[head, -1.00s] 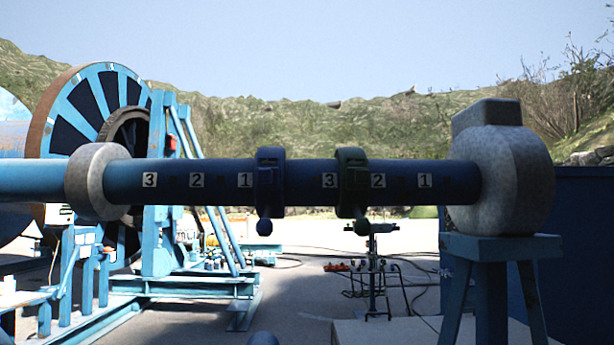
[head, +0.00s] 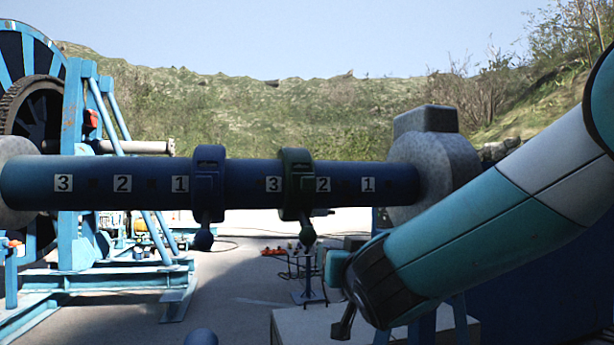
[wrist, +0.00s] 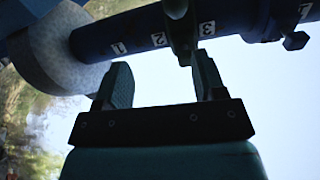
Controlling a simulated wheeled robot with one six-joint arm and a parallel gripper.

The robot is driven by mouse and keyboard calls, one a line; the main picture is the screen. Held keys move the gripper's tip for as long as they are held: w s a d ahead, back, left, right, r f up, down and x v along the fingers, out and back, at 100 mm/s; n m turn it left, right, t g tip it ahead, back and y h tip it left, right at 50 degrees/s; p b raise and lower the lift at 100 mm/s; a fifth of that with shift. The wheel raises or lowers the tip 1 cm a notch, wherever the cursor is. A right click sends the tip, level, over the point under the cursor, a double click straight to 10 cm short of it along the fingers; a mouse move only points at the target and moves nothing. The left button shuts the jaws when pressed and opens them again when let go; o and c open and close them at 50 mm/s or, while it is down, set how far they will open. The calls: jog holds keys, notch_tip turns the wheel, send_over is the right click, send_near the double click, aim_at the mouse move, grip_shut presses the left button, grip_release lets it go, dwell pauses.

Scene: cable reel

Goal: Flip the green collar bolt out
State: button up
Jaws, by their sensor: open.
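The green collar (head: 297,172) sits around the dark blue bar (head: 345,183), between its 3 and 2 labels. Its bolt hangs down below the bar, with a round green knob (head: 307,234) at the end. My gripper (head: 338,296) is open and empty, below and to the right of the knob in the head view. In the wrist view the two fingers of my gripper (wrist: 160,65) stand wide apart.
A blue collar (head: 208,178) with its own hanging knob (head: 203,239) is left of the green one. A grey block (head: 437,160) holds the bar's right end. A blue reel frame (head: 85,170) stands at left. A stand (head: 308,285) is behind.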

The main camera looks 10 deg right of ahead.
aim_at(311, 181)
notch_tip(311, 181, up, 8)
jog(key=w+a+n+t+y+p, duration=0.1)
jog(key=a+n+t+p, duration=0.1)
jog(key=t, duration=0.2)
jog(key=p+x, duration=0.6)
jog(key=x, duration=0.2)
jog(key=p+x, duration=0.7)
jog(key=x, duration=0.1)
jog(key=shift+d+r, duration=0.2)
jog(key=shift+r, duration=0.05)
jog(key=shift+w+p, duration=0.3)
jog(key=shift+w, duration=0.3)
jog(key=shift+c, duration=0.5)
